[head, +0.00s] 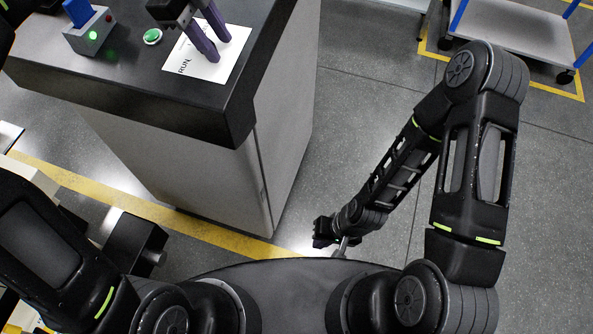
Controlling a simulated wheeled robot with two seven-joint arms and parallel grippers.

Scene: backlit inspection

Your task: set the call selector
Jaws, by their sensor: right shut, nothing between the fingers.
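A white label sheet (231,61) lies on the dark bench top, with "RUN" printed near its lower left and other marks partly covered. My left gripper (219,50) is over this sheet, its two purple fingers apart and pointing down at it. I see nothing between them, and a selector knob on the sheet cannot be made out; the hand and fingers hide part of it. A grey box (91,38) with a blue upright part (79,12) and a lit green lamp stands left of the sheet. My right gripper (340,247) hangs low, away from the bench, shut and empty.
A green round button (152,36) sits between the grey box and the sheet. The bench (180,110) has a dark overhanging edge above a pale cabinet. A blue-posted cart (520,35) stands at the top right. Grey floor right of the bench is open.

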